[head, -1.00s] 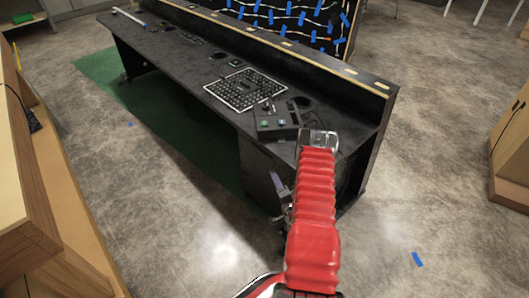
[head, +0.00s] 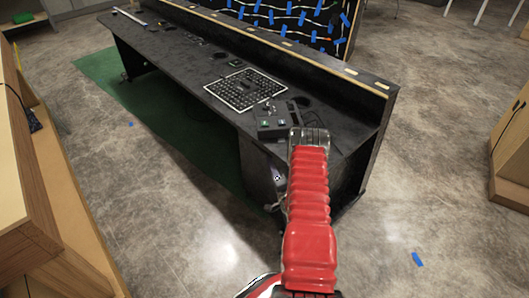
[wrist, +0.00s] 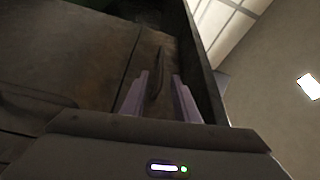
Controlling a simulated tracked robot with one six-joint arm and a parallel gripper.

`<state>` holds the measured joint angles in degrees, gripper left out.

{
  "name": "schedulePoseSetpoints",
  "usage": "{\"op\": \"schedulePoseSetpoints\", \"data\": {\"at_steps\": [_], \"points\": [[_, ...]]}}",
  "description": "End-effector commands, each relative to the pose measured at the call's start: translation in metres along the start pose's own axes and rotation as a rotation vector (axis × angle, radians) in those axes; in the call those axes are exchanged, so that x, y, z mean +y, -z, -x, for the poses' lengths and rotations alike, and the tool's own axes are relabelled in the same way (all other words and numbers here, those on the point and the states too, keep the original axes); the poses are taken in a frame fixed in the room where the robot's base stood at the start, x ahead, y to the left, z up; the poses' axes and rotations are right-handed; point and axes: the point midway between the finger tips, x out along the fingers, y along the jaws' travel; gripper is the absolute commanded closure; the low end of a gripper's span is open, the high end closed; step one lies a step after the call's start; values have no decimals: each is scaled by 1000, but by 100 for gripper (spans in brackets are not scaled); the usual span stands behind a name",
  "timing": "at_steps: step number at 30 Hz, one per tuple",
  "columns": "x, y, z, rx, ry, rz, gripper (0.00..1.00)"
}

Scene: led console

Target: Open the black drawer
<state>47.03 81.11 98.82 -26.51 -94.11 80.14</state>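The black drawer unit (head: 258,168) stands under the right end of the black console, partly hidden by my red arm. In the wrist view its dark, brownish front (wrist: 90,65) fills the left and middle, with seams between panels. A dark, narrow handle (wrist: 158,62) stands out from the front. My gripper (wrist: 160,76) is open, its two pale purple fingers one on each side of the handle. I see gaps there, but cannot tell how deep the handle sits between them. In the head view my arm hides most of the gripper. No drawer appears pulled out.
The console top (head: 200,65) overhangs the drawer unit and carries a button box (head: 275,125) and a patterned panel (head: 245,90). A wooden cabinet (head: 510,150) stands at right, wooden furniture (head: 40,220) at left. The floor in front is clear.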

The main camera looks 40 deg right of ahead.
Motion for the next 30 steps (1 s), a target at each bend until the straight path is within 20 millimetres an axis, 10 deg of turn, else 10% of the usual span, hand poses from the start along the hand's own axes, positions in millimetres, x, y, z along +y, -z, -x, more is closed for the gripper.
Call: {"op": "schedulePoseSetpoints", "data": {"at_steps": [15,30], "points": [[0,0,-77,0,2,1,72],[0,0,-90,0,0,-1,73]]}}
